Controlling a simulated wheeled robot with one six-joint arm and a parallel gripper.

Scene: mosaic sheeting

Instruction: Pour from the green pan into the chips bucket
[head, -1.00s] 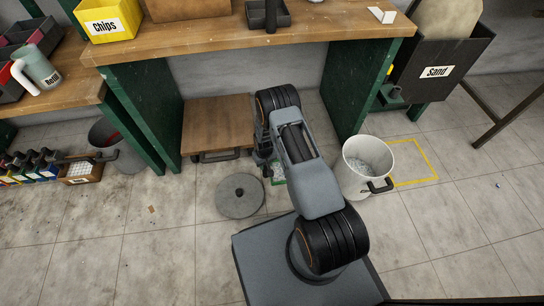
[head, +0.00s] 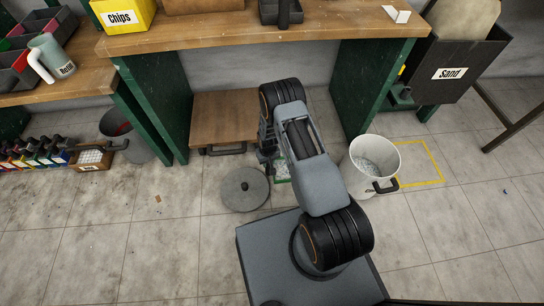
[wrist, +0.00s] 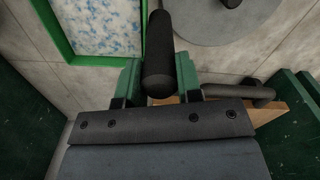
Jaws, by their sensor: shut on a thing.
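The chips bucket (head: 123,17) is a yellow bin with a "Chips" label, standing on the wooden bench at the upper left of the head view. The green pan (head: 283,181) shows only as a small green-rimmed piece beside my arm, with the rest hidden by it. In the wrist view its green rim (wrist: 70,58) surrounds blue-and-white bits at the upper left. My gripper (wrist: 158,72) is shut on the pan's black handle (wrist: 158,50). In the head view my gripper (head: 268,162) is low in front of the bench and partly hidden.
A white bucket (head: 355,172) of pale bits stands right of my arm, near a yellow floor outline. A round grey lid (head: 244,203) lies on the floor. A wooden platform (head: 222,112) sits under the bench (head: 290,36). Open floor lies at the left front.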

